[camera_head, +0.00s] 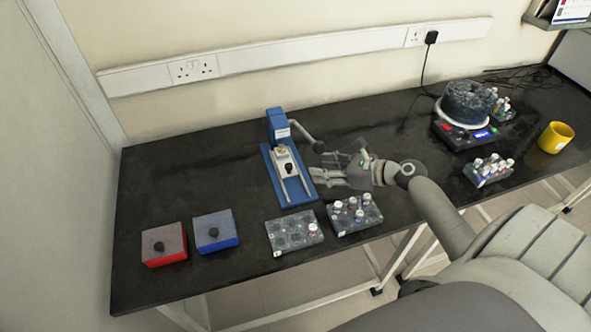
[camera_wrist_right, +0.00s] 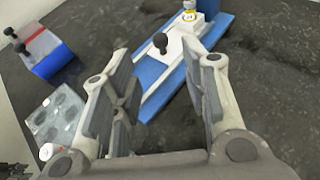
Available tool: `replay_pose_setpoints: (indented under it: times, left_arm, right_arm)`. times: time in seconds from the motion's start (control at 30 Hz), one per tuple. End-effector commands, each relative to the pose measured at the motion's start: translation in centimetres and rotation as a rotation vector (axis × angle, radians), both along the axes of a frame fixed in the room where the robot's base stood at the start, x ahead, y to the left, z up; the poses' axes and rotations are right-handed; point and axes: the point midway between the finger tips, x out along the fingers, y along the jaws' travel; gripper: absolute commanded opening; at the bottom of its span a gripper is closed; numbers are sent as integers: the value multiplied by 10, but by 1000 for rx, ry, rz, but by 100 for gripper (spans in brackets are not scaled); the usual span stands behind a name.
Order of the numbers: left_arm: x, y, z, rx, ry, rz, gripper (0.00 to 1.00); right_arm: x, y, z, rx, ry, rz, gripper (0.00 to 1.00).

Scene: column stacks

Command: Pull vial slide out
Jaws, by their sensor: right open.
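A blue press-like device (camera_head: 277,128) with a grey lever stands at the middle of the black bench. Its blue base (camera_wrist_right: 158,92) carries pale rails. A white vial slide (camera_head: 284,160) with a black knob (camera_wrist_right: 160,42) sits on the base near the upright. A small vial with a yellow band (camera_wrist_right: 190,14) stands on the slide. My right gripper (camera_head: 320,168) is open and empty, to the right of the device. In the right wrist view the gripper (camera_wrist_right: 165,90) has its fingers apart, with the knob ahead between them, not touched. My left gripper is not in view.
Two vial racks (camera_head: 291,231) (camera_head: 354,211) stand in front of the device. A red box (camera_head: 164,243) and a blue box (camera_head: 215,230) are at the left. At the right are a round machine (camera_head: 466,105), another rack (camera_head: 487,171) and a yellow mug (camera_head: 555,137).

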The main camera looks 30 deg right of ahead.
Motion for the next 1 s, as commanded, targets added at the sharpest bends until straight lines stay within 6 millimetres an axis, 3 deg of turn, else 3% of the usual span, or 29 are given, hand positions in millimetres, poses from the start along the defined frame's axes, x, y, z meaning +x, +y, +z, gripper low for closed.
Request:
replay_pose_setpoints:
  times: [0.6, 1.0]
  left_arm:
    - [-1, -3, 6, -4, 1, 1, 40]
    - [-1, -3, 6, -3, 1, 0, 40]
  right_arm:
    - [74, 46, -35, 0, 0, 3, 41]
    - [83, 52, -40, -3, 0, 4, 41]
